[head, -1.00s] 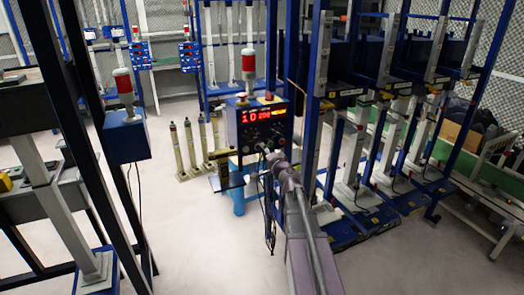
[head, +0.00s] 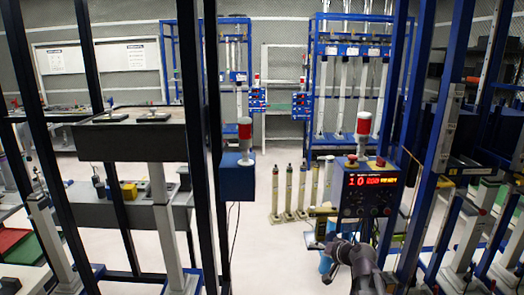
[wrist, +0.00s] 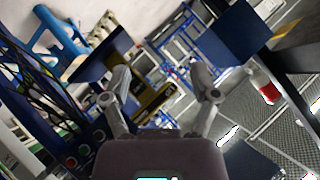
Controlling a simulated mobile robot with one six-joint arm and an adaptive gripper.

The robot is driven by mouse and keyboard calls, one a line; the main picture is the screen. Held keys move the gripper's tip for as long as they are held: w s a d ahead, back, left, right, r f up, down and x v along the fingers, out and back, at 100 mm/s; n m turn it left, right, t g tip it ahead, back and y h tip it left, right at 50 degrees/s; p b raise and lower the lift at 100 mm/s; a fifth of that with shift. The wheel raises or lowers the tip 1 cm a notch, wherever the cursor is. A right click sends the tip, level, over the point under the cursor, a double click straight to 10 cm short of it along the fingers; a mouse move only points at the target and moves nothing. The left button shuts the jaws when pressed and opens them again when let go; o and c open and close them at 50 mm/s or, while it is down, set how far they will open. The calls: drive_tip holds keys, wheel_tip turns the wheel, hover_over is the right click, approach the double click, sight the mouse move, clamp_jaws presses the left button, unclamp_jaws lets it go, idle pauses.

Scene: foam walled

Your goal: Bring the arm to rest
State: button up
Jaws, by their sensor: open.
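My gripper (head: 328,246) shows low and right of centre in the head view, in front of the control box with the red display (head: 370,190). The forearm reaches up from the bottom edge. In the wrist view my gripper (wrist: 162,80) has its two grey fingers spread apart with nothing between them. The scene behind the fingers is tilted.
A blue box with a red lamp (head: 237,180) hangs on a dark post at the centre. Several pale posts (head: 289,193) stand on the floor behind my gripper. Blue frames (head: 440,130) crowd the right. The pale floor (head: 262,255) left of my gripper is clear.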

drive_tip(key=s+a+f+n+g+h+p, duration=0.1)
drive_tip(key=s+f+g+h+p, duration=0.1)
drive_tip(key=s+g, duration=0.3)
drive_tip(key=s+a+f+n+g+h+p, duration=0.1)
drive_tip(key=s+f+n+g+h, duration=0.1)
drive_tip(key=s, duration=1.2)
drive_tip(key=f+g+h, duration=0.1)
drive_tip(key=g+h, duration=0.1)
drive_tip(key=g, duration=0.1)
drive_tip(key=shift+a+p, duration=0.25)
drive_tip(key=shift+p, duration=0.15)
